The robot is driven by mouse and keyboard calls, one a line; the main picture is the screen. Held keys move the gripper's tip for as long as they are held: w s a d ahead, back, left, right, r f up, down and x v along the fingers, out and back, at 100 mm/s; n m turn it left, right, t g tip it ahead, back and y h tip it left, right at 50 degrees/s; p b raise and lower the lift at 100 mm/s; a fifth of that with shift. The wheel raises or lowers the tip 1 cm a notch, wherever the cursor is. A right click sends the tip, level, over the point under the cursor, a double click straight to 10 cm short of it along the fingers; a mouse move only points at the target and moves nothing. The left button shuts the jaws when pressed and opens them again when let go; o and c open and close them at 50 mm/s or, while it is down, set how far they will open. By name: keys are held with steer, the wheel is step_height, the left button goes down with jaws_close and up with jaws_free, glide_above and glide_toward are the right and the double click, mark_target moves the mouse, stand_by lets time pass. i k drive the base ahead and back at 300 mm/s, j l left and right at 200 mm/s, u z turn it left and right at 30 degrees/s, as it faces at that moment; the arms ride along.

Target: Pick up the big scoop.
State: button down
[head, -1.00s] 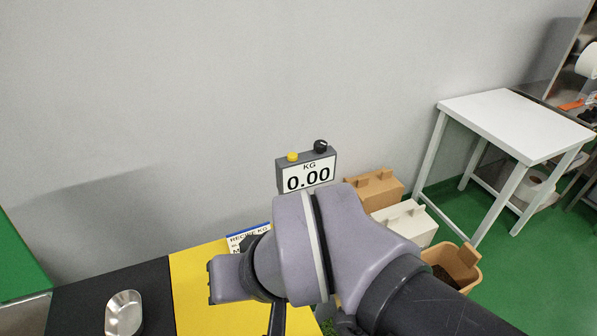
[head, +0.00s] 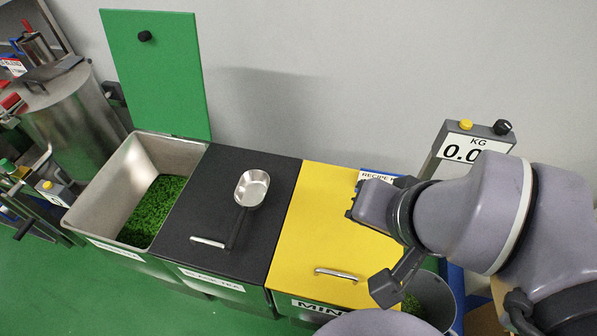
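One metal scoop (head: 252,187) is in the head view, with an oval steel bowl and a dark handle. It lies on the black lid (head: 185,215) of the middle bin, its handle pointing toward the bin's front edge. No second scoop is in view to compare sizes. My gripper (head: 386,288) shows only in part as a dark piece below my wrist, over the right side of the yellow lid (head: 320,240). It is well to the right of the scoop and apart from it. I cannot see its finger gap.
The left bin (head: 112,190) stands open with green leaves (head: 155,212) inside, its green lid (head: 160,75) raised. A scale display (head: 465,145) stands at the right. A grey bucket (head: 435,300) is below my wrist. A steel drum (head: 75,120) is at the far left.

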mark_target(251, 192)
steer(key=k+l+z, duration=0.2)
steer(key=k+z, duration=0.3)
steer(key=k+l+z, duration=0.25)
steer(key=z, duration=0.25)
steer(key=u, duration=1.8)
steer(key=i+u, duration=0.5)
steer(key=i+l+u, duration=0.15)
steer(key=i+u, duration=0.3)
steer(key=i, duration=0.2)
